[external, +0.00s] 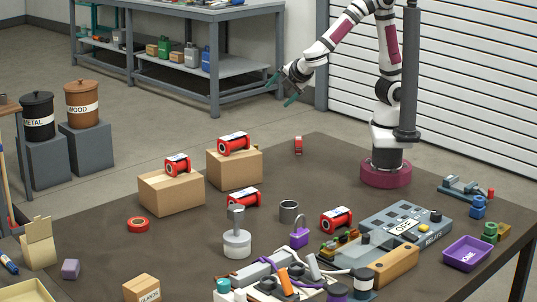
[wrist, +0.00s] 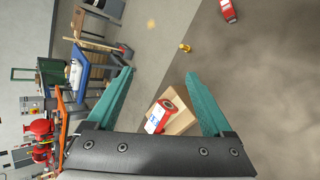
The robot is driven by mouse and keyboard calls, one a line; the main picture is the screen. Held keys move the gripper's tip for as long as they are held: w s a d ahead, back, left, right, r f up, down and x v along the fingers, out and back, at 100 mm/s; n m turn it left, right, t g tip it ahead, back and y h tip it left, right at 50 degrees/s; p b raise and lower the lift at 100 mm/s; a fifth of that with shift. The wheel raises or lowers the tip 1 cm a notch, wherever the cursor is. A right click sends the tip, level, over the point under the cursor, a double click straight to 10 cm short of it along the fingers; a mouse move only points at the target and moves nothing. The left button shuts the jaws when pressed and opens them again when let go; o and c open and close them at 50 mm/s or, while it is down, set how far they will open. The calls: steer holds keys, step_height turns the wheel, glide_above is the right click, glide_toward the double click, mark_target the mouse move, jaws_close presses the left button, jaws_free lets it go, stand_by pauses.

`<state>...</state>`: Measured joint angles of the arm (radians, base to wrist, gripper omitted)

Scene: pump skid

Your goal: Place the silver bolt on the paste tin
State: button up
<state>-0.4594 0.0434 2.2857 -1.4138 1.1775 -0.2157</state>
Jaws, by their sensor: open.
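A grey, narrow upright piece (external: 236,216) that looks like the silver bolt stands on a wide, pale round piece (external: 237,244) in the front middle of the table. The pale piece may be the paste tin, but I cannot read a label or tell for sure that the two are separate. A plain dark grey cylinder (external: 289,211) stands to their right. My gripper (external: 282,90) is open and empty, high above the table's far side, well away from these things. In the wrist view its teal fingers (wrist: 160,74) are apart, with neither piece recognisable there.
Two cardboard boxes (external: 171,194) (external: 236,168) carry red spools; more red spools lie nearby. A purple padlock (external: 299,237), a grey relay case (external: 407,226) and a purple tray (external: 468,253) stand to the right. Tools and jars crowd the front edge. The table's back middle is mostly clear.

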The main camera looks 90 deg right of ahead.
steer(key=s+d+f+m+g+y, duration=0.25)
steer(key=s+m+g, duration=0.25)
steer(key=s+m, duration=0.45)
steer(key=s+a+m+g+y, duration=0.1)
steer(key=s+a+m+y, duration=0.6)
steer(key=s, duration=0.4)
steer(key=shift+s+a+m, duration=0.3)
steer(key=shift+a+m, duration=0.2)
steer(key=shift+m, duration=0.15)
